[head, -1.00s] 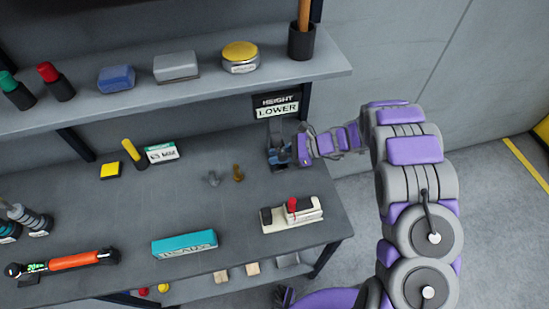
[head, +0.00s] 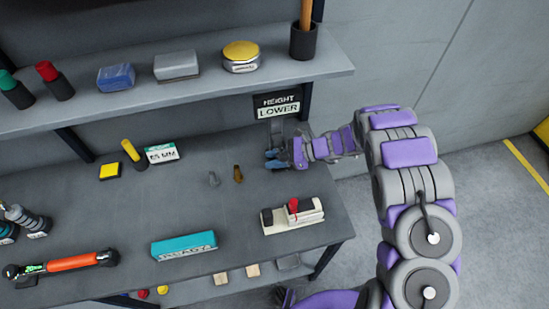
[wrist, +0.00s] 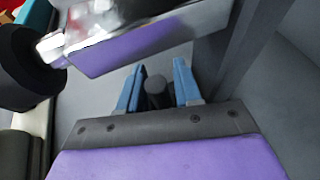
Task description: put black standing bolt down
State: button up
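My gripper (head: 274,160) is at the back right of the grey workbench, below the shelf, with blue fingertips pointing left. In the wrist view my gripper (wrist: 157,80) has its two blue fingers spread apart. A dark round-topped post (wrist: 155,92), which looks like the black bolt, stands between them, with a narrow gap visible on each side. Its lower part is hidden by the gripper body. In the head view I cannot make out the bolt clearly at the fingers.
A HEIGHT LOWER sign (head: 277,106) hangs just behind my gripper. A white device with a red knob (head: 293,215) lies in front of it. A teal box (head: 184,246) sits at the front. A shiny block (wrist: 145,35) fills the wrist view's top. The bench's middle is mostly clear.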

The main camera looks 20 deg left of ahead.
jog(key=p+v, duration=0.2)
jog(key=v, duration=1)
jog(key=shift+s+d, duration=0.1)
jog(key=shift+r, duration=0.2)
jog(key=s+d+r+n+h, duration=0.5)
jog(key=s+d+r, duration=0.3)
jog(key=s, duration=0.5)
jog(key=s+d+r+n+h, duration=0.5)
jog(key=s+d+r+n, duration=0.1)
jog(key=s+r, duration=0.6)
jog(key=s+d+n+t+h, duration=0.2)
jog(key=s+d, duration=0.4)
jog(key=s, duration=0.5)
jog(key=shift+s+n+h, duration=0.3)
jog(key=shift+n+h, duration=0.1)
jog(key=shift+n, duration=0.5)
jog(key=shift+f, duration=0.1)
